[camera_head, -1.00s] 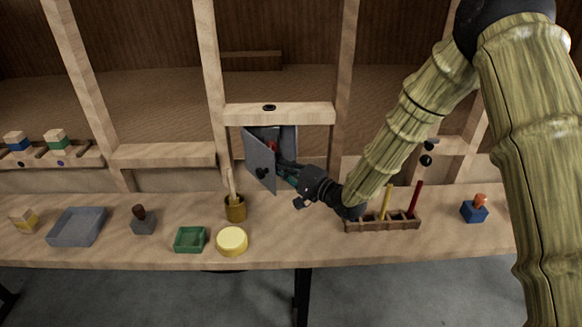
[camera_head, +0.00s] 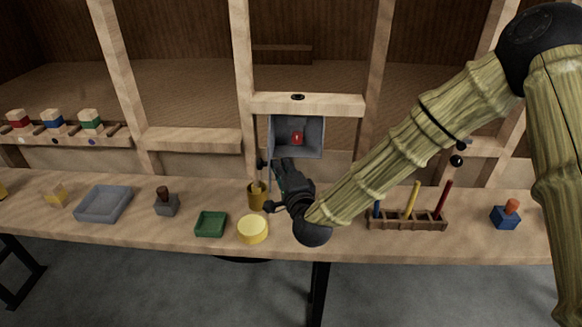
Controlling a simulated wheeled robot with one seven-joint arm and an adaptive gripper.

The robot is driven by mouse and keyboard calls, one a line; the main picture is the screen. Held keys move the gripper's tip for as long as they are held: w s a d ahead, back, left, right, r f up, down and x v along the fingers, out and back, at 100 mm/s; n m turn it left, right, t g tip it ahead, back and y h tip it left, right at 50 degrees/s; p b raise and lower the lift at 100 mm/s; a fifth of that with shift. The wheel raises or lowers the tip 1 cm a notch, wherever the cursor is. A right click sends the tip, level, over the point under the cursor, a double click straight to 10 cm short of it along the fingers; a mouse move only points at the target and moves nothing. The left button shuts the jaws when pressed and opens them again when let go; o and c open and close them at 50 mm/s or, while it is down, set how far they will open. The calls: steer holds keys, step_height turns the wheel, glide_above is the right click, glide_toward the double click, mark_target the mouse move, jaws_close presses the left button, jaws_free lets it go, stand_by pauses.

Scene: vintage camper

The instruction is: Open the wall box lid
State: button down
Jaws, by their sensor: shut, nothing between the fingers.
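The grey wall box (camera_head: 313,150) is fixed to the wooden frame above the bench, in the middle of the view. Its front is uncovered and a red object (camera_head: 298,138) shows inside. The lid (camera_head: 269,150) is swung out at the box's left side and is seen nearly edge-on, with a dark knob (camera_head: 261,164) on its outer face. My gripper (camera_head: 280,165) is shut and empty, in front of the box's lower left, just right of the lid. Whether it touches the lid I cannot tell.
A brown cup (camera_head: 257,199), a yellow round block (camera_head: 252,230) and a green tray (camera_head: 210,224) stand below and left of my gripper. A rack with coloured rods (camera_head: 408,222) is to the right. The bench between rack and blue block (camera_head: 505,217) is clear.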

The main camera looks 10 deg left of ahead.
steer(key=shift+s+a+b, duration=0.2)
steer(key=shift+s+a, duration=0.1)
steer(key=shift+a, duration=0.45)
steer(key=shift+s+a+b, duration=0.2)
steer(key=shift+s+a, duration=0.05)
steer(key=shift+a, duration=0.45)
steer(key=shift+s, duration=0.1)
